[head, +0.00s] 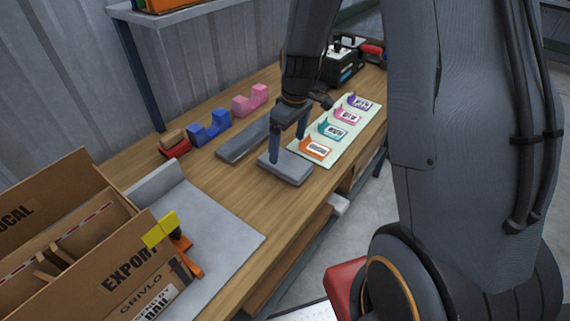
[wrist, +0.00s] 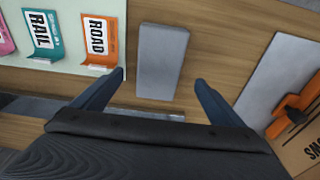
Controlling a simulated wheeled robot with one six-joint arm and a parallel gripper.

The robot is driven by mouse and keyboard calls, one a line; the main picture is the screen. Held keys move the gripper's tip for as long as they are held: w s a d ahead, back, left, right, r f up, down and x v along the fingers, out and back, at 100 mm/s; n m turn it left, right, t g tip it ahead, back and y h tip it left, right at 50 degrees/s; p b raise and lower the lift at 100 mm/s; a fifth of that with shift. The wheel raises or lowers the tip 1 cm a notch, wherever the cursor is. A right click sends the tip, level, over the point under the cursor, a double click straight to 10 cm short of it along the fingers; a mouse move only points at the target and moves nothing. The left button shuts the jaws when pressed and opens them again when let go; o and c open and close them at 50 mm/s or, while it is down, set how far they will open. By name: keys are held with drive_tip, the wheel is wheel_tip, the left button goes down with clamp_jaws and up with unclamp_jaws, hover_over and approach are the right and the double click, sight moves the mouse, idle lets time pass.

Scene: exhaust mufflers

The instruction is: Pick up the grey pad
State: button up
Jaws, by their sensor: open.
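The grey pad (head: 287,170) is a flat rectangular block lying on the wooden bench in the head view. It also shows in the wrist view (wrist: 162,58), top centre, with its whole top face in sight. My gripper (head: 288,149) is open and points down over the pad. In the wrist view my gripper (wrist: 160,80) has one finger on each side of the pad's lower end, with nothing between them but the pad below. The height gap between fingertips and pad is hard to tell.
A pale board (head: 352,141) with several coloured label holders lies right beside the pad. A long dark grey plate (head: 243,141) lies on the other side. Blue (head: 209,129) and pink (head: 250,101) cradles stand behind. A cardboard EXPORT box (head: 120,265) sits on a grey sheet (head: 215,228).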

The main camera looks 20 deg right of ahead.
sight(285, 160)
drive_tip(key=shift+w+a+f+p, duration=0.15)
drive_tip(key=shift+f+p, duration=0.45)
drive_tip(key=shift+f, duration=1)
drive_tip(key=shift+w+a+f+p, duration=0.1)
drive_tip(key=shift+w+f+p, duration=0.35)
drive_tip(key=shift+f, duration=1.15)
drive_tip(key=shift+s, duration=0.2)
drive_tip(key=shift+c, duration=0.2)
drive_tip(key=c, duration=1.1)
